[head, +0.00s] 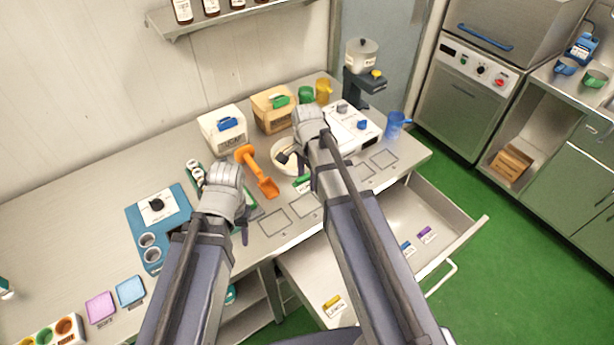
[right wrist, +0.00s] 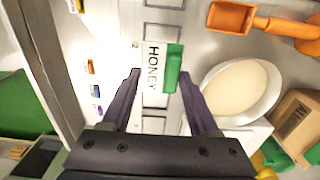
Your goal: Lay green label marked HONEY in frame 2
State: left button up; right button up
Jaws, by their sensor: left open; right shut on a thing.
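The green label marked HONEY (right wrist: 152,68) has a white plate with black letters and a green grip block. In the right wrist view it sits between the fingers of my right gripper (right wrist: 160,78), which is shut on it. It is over the row of outlined frames; a small mark like a 2 shows beside it. The label covers the frame beneath it, and I cannot tell whether it touches the table. A bit of green label (head: 302,183) shows beside my right arm in the head view. Outlined frames (head: 273,222) lie along the table's front. My left gripper (head: 226,203) is open over the table.
An orange scoop (head: 257,170) and a white bowl (right wrist: 240,90) are close behind the frames. An open drawer (head: 455,235) below holds a yellow label (head: 333,304), a blue label (head: 407,247) and a purple label (head: 427,234). A blue dial panel (head: 158,215) stands left.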

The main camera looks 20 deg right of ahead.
aim_at(243, 262)
pick_arm(q)
jog(key=shift+f+b, duration=4.5)
jog(key=shift+f, duration=0.35)
pick_arm(e)
jog(key=shift+f, duration=4.85)
pick_arm(q)
jog(key=shift+f+b, duration=0.35)
pick_arm(e)
jog(key=shift+f, duration=0.35)
jog(key=o, duration=1.4)
jog(key=shift+s, duration=0.1)
jog(key=shift+s, duration=0.1)
jog(key=c, duration=0.4)
jog(key=shift+o, duration=0.9)
